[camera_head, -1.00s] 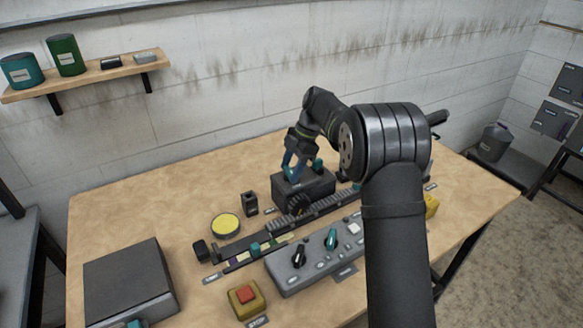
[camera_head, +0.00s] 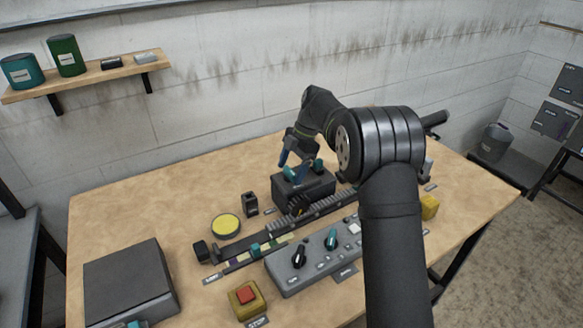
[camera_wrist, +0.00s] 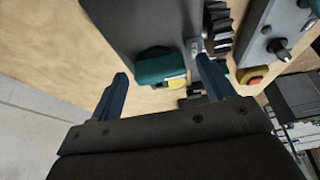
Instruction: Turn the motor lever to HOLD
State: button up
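The dark motor box (camera_head: 312,187) stands near the back middle of the table. A teal lever (camera_head: 290,171) is on its top left; it also shows in the wrist view as a teal block (camera_wrist: 160,68). My gripper (camera_head: 292,167) is over that end of the box, with its blue fingers spread. In the wrist view my gripper (camera_wrist: 164,88) is open, and the teal lever shows in the gap between the fingertips, with no contact visible. A small grey label (camera_wrist: 196,46) beside the lever is too small to read, so I cannot tell the lever's setting.
A toothed rail (camera_head: 320,210) runs in front of the box. A grey control panel (camera_head: 318,258) with black and teal knobs lies nearer. A yellow disc (camera_head: 226,225), a red button on a yellow box (camera_head: 246,297) and a dark case (camera_head: 128,280) stand left. The table's back left is clear.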

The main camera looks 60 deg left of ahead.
jog(key=shift+r, duration=0.1)
jog(key=v, duration=1.7)
jog(key=shift+w, duration=0.15)
jog(key=x, duration=1.7)
